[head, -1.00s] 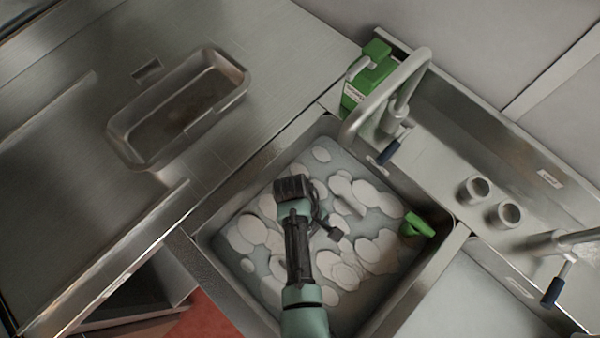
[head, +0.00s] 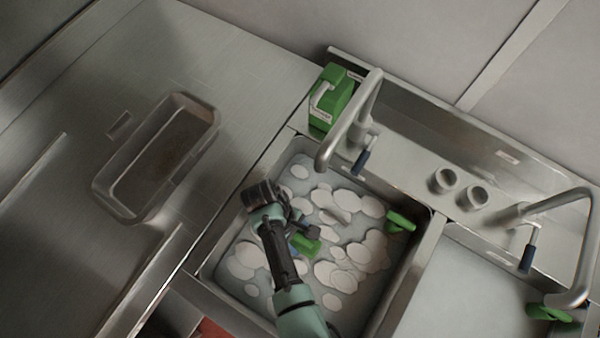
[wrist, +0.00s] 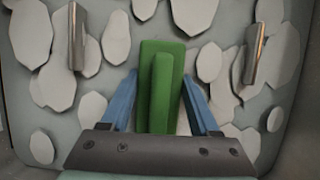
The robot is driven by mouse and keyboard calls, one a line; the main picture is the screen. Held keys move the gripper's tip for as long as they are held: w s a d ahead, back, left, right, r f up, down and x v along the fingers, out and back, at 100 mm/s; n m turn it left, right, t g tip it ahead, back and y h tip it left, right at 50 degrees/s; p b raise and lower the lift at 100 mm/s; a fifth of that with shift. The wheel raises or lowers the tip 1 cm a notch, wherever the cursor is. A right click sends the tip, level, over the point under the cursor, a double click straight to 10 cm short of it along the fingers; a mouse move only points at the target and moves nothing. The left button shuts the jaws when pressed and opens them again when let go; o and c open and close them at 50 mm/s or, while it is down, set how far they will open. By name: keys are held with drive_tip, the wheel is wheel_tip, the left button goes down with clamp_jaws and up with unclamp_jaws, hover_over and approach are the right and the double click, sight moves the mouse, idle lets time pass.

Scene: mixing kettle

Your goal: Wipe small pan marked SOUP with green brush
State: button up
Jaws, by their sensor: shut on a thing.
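A green brush (head: 305,244) is between the blue fingers of my gripper (head: 299,247), over the foamy sink. In the wrist view the brush (wrist: 160,85) stands out ahead between the two fingers of my gripper (wrist: 160,100), which is shut on it. A small metal pan (head: 208,110), oblong with raised rims, sits on the steel counter to the left, apart from the brush. A small plate lies beside it; I cannot read any SOUP marking. My arm hides part of the sink.
The sink (head: 408,285) holds water with white foam patches. Another green object (head: 400,221) is at its right rim. A faucet (head: 348,130) overhangs the sink's back, with a green jug (head: 326,105) beside it. A second basin (head: 455,290) lies right. The counter around the pan is clear.

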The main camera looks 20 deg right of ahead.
drive_tip(key=shift+r+p, duration=1)
drive_tip(key=shift+r, duration=0.35)
